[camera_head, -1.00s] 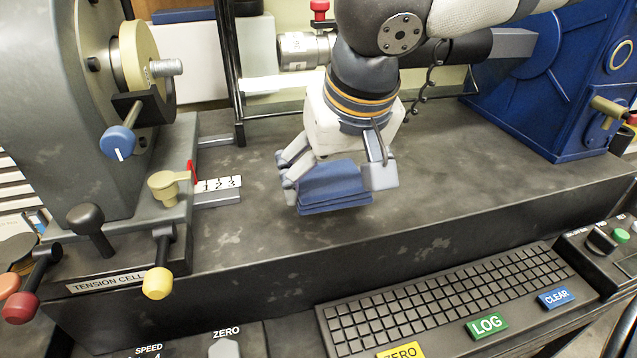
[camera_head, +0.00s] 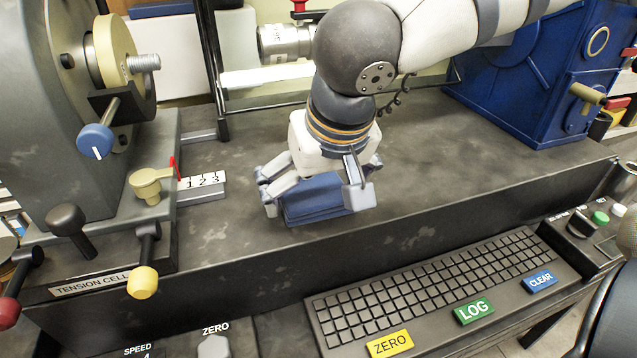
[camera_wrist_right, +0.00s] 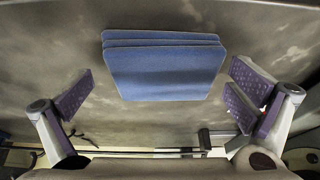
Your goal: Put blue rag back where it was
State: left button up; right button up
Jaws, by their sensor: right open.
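The blue rag (camera_head: 313,203) is a folded stack of several layers. It lies flat on the grey bench top, close to its front edge. My right gripper (camera_head: 317,198) is directly over it, pointing down, with its fingers on either side of the rag. The right wrist view shows the rag (camera_wrist_right: 165,72) between the spread fingers, with a gap on each side, so the right gripper (camera_wrist_right: 165,95) is open. The rag's far part is hidden under the gripper in the head view. My left gripper is out of view.
The tension cell (camera_head: 50,150) with its knobs and a 1-2-3 scale (camera_head: 203,182) stands to the left. A keyboard (camera_head: 420,285) lies below the bench's front edge. A blue machine housing (camera_head: 530,85) stands at the back right. The bench right of the rag is clear.

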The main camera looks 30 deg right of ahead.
jog(key=v, duration=1.2)
jog(key=shift+r, duration=0.2)
